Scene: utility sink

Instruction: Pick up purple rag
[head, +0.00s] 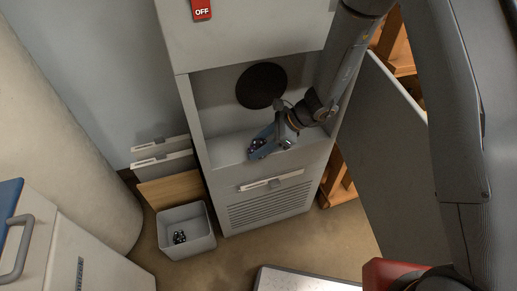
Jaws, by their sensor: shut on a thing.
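My gripper (264,148) reaches from the right into the open compartment of a grey cabinet (232,152), low over its floor. Its jaws are shut on a small dark purple bit of cloth, the purple rag (256,143), which shows at the fingertips. Most of the rag is hidden by the fingers, and its full shape cannot be told. I cannot tell whether it still touches the compartment floor.
A round black disc (261,85) is on the compartment's back wall. The open cabinet door (375,150) stands at the right, near my arm. A grey bin (186,231) with small dark items stands on the floor. Panels (171,188) lean beside the cabinet.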

